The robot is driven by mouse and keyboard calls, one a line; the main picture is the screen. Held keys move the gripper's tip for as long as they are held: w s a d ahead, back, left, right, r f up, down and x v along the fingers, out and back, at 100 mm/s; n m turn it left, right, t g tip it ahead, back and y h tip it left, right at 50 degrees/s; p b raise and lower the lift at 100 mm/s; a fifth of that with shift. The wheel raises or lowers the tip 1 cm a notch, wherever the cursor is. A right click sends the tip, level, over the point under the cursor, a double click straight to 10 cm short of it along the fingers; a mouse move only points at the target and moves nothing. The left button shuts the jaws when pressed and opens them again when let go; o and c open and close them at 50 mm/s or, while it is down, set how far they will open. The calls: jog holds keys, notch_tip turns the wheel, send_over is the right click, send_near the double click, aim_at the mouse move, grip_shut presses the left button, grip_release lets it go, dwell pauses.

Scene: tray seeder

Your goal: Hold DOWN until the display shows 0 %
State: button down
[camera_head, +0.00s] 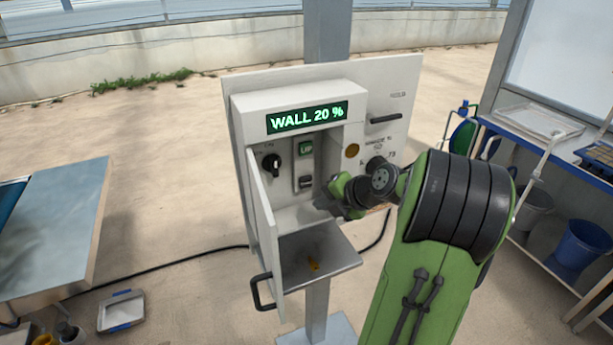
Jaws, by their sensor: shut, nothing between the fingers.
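The display (307,117) on the grey control box (240,125) reads "WALL 20 %" in pale letters on green. Below it, inside the open recess, is a small green-lit button (305,148) whose label looks like "UP". Under that is a grey and dark control (305,182); I cannot read a DOWN label on it. My gripper (322,203) is shut and empty, at the right side of the recess, just below and right of that control. Whether the fingertips touch anything cannot be told. My green arm comes in from the lower right and covers part of the panel.
The box's door (264,240) stands open at the left, with a black handle (262,292). A black rotary knob (271,164) is left of the buttons. A shelf (335,265) juts out below. A metal table (55,225) stands left; a blue-edged bench is right.

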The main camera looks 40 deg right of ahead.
aim_at(306, 182)
jog(key=w, duration=0.1)
jog(key=w+d, duration=0.1)
jog(key=w, duration=0.1)
jog(key=shift+w+p, duration=0.3)
jog(key=shift+w+d, duration=0.15)
jog(key=shift+w, duration=0.3)
dwell(1.4)
jog(key=shift+w+b, duration=0.2)
jog(key=shift+b, duration=0.15)
jog(key=shift+w+d, duration=0.1)
